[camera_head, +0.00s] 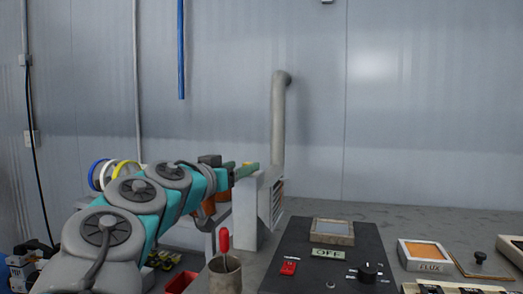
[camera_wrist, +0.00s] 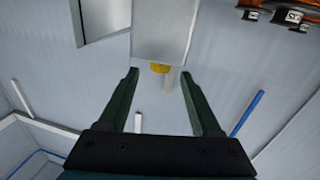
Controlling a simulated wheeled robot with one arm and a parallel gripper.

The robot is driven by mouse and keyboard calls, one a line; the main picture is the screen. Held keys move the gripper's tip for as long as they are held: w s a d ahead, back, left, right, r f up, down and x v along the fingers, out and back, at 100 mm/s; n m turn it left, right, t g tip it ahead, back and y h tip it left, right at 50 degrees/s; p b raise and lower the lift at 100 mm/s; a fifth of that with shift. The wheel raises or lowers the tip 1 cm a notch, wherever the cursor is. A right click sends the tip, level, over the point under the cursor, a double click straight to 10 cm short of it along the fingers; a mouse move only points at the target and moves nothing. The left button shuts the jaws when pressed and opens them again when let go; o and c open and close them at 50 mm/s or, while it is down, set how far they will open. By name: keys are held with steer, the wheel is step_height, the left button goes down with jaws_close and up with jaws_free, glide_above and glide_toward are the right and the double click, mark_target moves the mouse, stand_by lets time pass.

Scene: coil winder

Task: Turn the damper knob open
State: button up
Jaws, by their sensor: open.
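The damper knob looks to be the small yellow knob (camera_wrist: 160,68) on the edge of a pale grey box in the wrist view. In the head view a bit of yellow (camera_head: 247,164) shows by my gripper (camera_head: 246,171), at the top of the pale fume hood (camera_head: 249,210). My gripper (camera_wrist: 160,83) is open, with dark green fingers spread wide. The knob lies between the fingertip lines, around or just past the tips, with clear space on both sides. I see no contact. The knob's turn position is too small to read.
A grey exhaust pipe (camera_head: 278,120) rises behind the hood. A dark panel (camera_head: 330,243) marked OFF carries a black dial (camera_head: 368,270) and a red switch (camera_head: 289,266). A cup (camera_head: 224,273) with a red-handled tool stands below my arm. Coils (camera_wrist: 278,12) show upper right in the wrist view.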

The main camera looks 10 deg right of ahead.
steer(key=p+x, duration=0.1)
steer(key=x, duration=0.6)
steer(key=shift+w+d+f, duration=0.1)
steer(key=shift+w+d, duration=0.05)
steer(key=shift+c, duration=0.3)
jaws_close()
